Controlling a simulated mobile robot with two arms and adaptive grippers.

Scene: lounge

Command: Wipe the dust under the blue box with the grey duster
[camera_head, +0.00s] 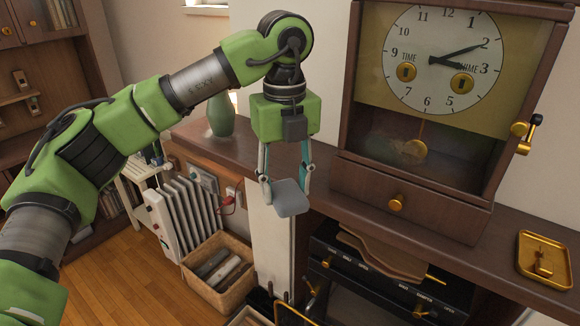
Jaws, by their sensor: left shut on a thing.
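My left gripper (286,184) comes in from the left on a green arm and points down. It is shut on the grey duster (291,199), a small rounded block held between its fingertips. The duster hangs in the air in front of the brown wooden shelf (330,200), just left of the clock, and appears to touch nothing else. I see no blue box. A faint brownish smudge (404,150) shows at the clock's lower glass beside the pendulum; I cannot tell whether it is dust. My right gripper is not in view.
A large wooden clock (410,202) stands on the shelf, with a brass tray (545,259) to its right. A green vase (220,115) stands behind my arm.

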